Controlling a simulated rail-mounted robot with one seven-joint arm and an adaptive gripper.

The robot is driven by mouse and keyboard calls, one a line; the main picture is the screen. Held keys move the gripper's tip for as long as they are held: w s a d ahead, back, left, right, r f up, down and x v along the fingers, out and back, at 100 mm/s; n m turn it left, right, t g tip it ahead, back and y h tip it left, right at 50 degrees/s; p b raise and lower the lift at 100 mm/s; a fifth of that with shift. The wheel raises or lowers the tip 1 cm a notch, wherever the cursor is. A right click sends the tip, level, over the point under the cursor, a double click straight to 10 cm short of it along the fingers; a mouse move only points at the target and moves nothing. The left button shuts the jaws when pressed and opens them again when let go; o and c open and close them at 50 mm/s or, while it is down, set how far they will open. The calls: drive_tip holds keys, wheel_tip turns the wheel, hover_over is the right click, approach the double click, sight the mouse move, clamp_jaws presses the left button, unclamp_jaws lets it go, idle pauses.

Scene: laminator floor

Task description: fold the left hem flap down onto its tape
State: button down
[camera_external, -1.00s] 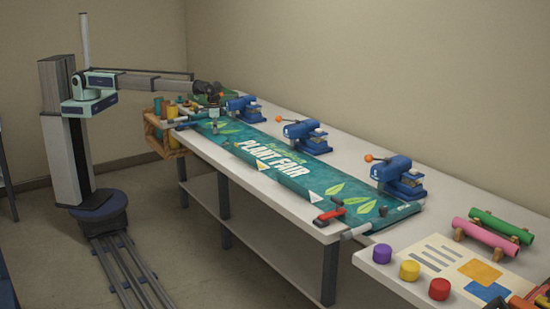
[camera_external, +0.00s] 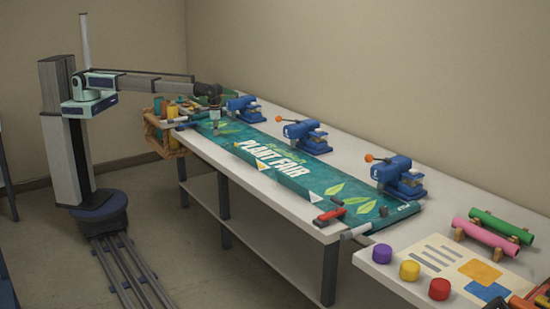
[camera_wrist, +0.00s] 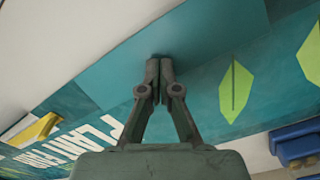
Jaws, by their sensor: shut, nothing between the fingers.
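The teal banner (camera_external: 300,163) with "PLANT FAIR" lettering and green leaves lies along the bench. My gripper (camera_external: 215,128) is over its left end, pointing down. In the wrist view my gripper (camera_wrist: 160,65) is shut and empty. Its fingertips are at the inner border of a plain, lighter teal strip, the left hem flap (camera_wrist: 115,75), along the banner's near edge. The strip looks flat or nearly so; I cannot tell whether it is pressed down or whether the fingertips touch it. No tape shows under it. A yellow triangular tab (camera_wrist: 45,126) shows beside the middle section.
Blue presses with orange knobs, such as the middle one (camera_external: 304,137), stand along the back edge. A red-handled tool (camera_external: 330,214) lies at the banner's right end. A wooden rack (camera_external: 163,138) hangs at the bench's left end.

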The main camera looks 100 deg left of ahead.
drive_tip(key=shift+f, duration=0.6)
drive_tip(key=shift+r, duration=0.1)
drive_tip(key=shift+r+p, duration=1.3)
drive_tip(key=shift+r, duration=2.7)
